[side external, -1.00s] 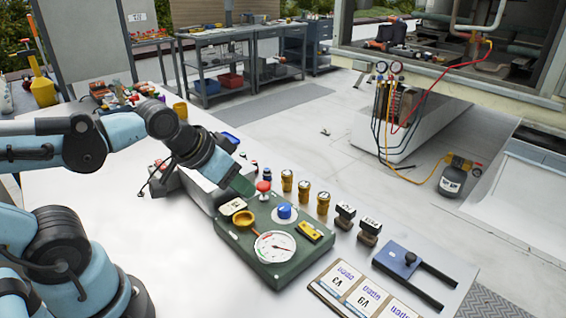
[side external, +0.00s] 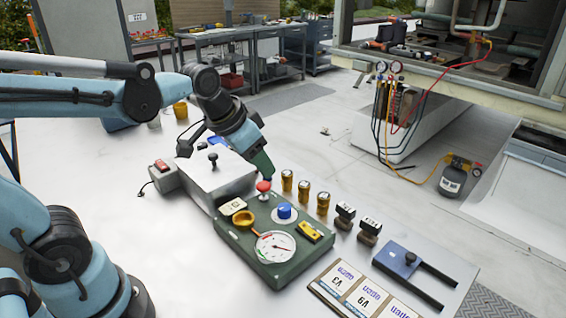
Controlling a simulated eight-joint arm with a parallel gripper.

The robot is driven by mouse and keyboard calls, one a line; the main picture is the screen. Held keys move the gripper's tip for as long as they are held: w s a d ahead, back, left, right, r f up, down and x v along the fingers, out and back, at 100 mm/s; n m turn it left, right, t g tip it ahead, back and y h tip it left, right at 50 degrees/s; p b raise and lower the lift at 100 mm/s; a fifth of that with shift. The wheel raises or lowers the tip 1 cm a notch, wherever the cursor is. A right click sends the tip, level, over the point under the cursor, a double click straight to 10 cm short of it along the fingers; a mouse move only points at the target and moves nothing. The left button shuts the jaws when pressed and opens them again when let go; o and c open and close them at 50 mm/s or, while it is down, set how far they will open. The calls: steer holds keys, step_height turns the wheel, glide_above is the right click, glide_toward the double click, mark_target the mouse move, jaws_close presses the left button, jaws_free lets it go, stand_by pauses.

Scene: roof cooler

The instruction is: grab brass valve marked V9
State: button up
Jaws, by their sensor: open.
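Three brass valves stand upright in a row behind the green panel: a left one (side external: 287,180), a middle one (side external: 303,192) and a right one (side external: 323,204). Their markings are too small to read, so I cannot tell which is V9. My gripper (side external: 263,172) points down just left of the left brass valve, behind the red knob (side external: 263,187) in the picture. It is open, and I see nothing held. The gap between its fingers is not clear from this side.
The green panel (side external: 240,243) carries a gauge, a blue knob and a brass ring. A grey box (side external: 215,180) stands left of my gripper.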

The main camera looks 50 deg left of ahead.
steer(key=w+m+g, duration=0.1)
steer(key=w, duration=0.5)
steer(key=m+g+h, duration=0.1)
steer(key=m+g, duration=0.1)
glide_toward(304, 184)
steer(key=x, duration=0.6)
steer(key=shift+w, duration=0.1)
steer(key=shift+x, duration=3)
steer(key=shift+c, duration=0.4)
jaws_close()
steer(key=shift+r, duration=0.1)
